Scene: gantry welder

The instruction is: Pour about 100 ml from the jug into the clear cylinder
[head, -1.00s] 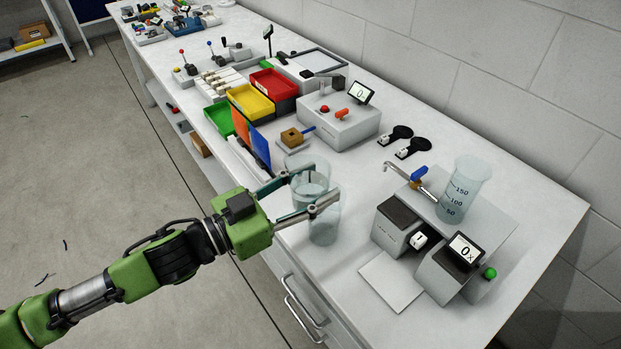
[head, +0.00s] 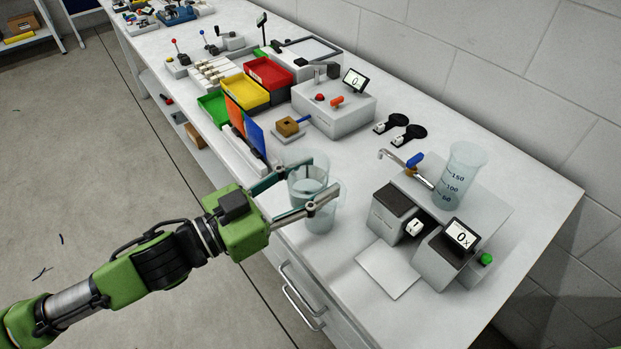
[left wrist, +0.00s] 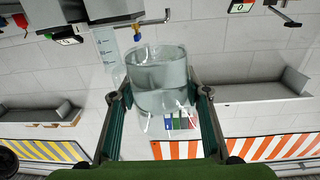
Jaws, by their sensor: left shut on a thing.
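My left gripper (head: 309,187) is shut on the clear jug (head: 303,172), with a finger on each side. The jug holds clear liquid and looks about upright near the bench's front edge. It fills the middle of the left wrist view (left wrist: 158,82), between the fingers. A second clear shape (head: 321,221) shows just below it; I cannot tell whether this is part of the jug. The clear cylinder (head: 460,172), marked 50, 100 and 150, stands upright to the right, apart from the jug. It also shows in the left wrist view (left wrist: 107,50). My right gripper is out of view.
A tap with a blue handle (head: 414,160) is left of the cylinder. Grey units with a display (head: 461,236) and a pale plate (head: 388,269) lie in front. Coloured panels (head: 255,138) and bins (head: 268,75) stand farther back.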

